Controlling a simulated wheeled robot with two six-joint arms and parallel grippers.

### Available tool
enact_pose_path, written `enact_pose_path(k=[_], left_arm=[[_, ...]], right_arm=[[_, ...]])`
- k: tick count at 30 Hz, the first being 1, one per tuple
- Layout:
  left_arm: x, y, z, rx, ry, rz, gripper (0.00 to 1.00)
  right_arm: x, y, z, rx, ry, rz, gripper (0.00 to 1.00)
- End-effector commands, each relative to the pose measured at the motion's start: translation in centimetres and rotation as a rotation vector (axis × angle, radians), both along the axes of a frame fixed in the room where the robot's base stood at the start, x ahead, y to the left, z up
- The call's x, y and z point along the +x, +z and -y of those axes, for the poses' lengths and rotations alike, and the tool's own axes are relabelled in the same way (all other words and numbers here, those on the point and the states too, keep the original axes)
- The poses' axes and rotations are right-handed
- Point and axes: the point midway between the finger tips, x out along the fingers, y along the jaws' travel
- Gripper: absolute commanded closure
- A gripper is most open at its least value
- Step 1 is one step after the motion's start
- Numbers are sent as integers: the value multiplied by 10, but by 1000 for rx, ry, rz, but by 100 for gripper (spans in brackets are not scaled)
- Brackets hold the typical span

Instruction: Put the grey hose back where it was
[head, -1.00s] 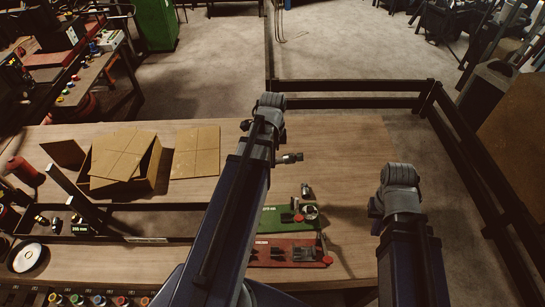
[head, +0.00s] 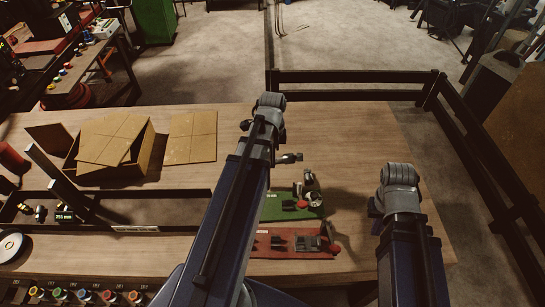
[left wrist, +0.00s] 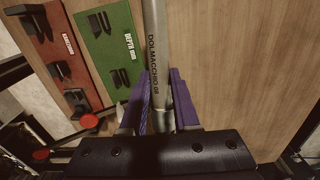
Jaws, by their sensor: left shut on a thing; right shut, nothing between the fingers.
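The grey hose (left wrist: 157,45) shows in the left wrist view as a straight tube with dark printed lettering. My left gripper (left wrist: 162,98), with purple fingers, is shut on it. The hose runs up out of the top of that view, over the wooden table, beside the green board (left wrist: 112,50). In the head view my left arm hides the gripper and most of the hose; a small metallic piece (head: 291,157) sticks out right of that arm. My right gripper is hidden below its arm in the head view.
The green board and a red board (head: 285,244) with black holders lie near the table's front. An open cardboard box (head: 149,168) and a dark-walled rack (head: 170,197) stand left. The table's right part (head: 345,150) is bare. A dark rail (head: 350,95) runs behind.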

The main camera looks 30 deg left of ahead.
Motion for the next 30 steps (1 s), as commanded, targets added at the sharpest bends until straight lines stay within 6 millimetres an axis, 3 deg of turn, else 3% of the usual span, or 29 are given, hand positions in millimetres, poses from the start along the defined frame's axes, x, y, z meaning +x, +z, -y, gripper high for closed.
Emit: enact_pose_path(k=[14,30], left_arm=[[0,-7,0,0,0,0,100],[0,-35,0,0,0,0,100]], right_arm=[[0,-7,0,0,1,0,100],[0,-35,0,-1,7,0,100]])
